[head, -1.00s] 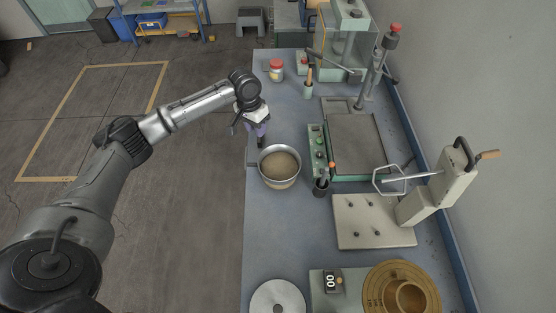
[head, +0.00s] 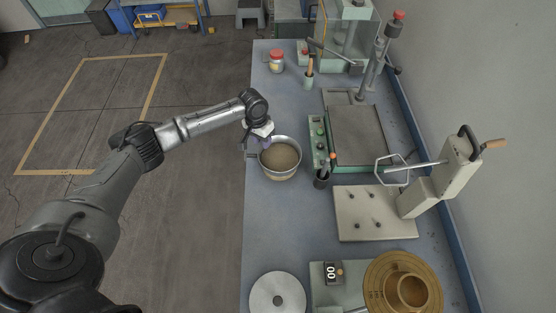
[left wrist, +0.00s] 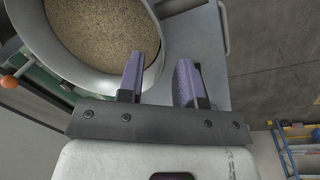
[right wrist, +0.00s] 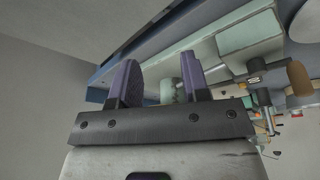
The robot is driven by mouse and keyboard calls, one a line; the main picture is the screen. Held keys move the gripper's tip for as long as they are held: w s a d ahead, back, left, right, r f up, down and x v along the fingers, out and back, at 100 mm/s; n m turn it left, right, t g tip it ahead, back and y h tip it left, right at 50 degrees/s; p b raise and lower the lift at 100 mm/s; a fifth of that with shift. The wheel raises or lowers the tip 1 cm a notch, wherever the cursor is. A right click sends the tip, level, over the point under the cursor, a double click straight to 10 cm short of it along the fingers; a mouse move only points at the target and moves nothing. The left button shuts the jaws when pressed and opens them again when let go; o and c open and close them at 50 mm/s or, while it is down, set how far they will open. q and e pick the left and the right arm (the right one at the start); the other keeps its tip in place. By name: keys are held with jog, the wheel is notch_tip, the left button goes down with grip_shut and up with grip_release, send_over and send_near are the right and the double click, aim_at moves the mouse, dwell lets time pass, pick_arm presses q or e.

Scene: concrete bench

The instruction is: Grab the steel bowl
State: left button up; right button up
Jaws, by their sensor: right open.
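The steel bowl (head: 281,172), filled with brown grainy material, stands on the bench left of the green control box. In the left wrist view the bowl (left wrist: 88,80) fills the upper left. My left gripper (head: 262,140) is at the bowl's far left rim. In the left wrist view its purple fingers (left wrist: 160,75) are apart, one over the bowl's inner side and one outside, with the rim between them. Whether either finger touches the rim cannot be told. My right gripper (right wrist: 158,82) is open and empty in the right wrist view, away from the bowl.
A green-framed press (head: 358,135) and a pale plate with a lever device (head: 375,213) lie further right. A red-lidded jar (head: 276,61) stands at the back. Bench in front of the bowl is clear.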

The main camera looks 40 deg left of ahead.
pick_arm(q)
jog(key=shift+d+f, duration=0.2)
jog(key=shift+f, duration=1.3)
jog(key=shift+c, duration=0.3)
grip_shut()
jog(key=shift+w+r, duration=0.1)
jog(key=shift+r, duration=0.05)
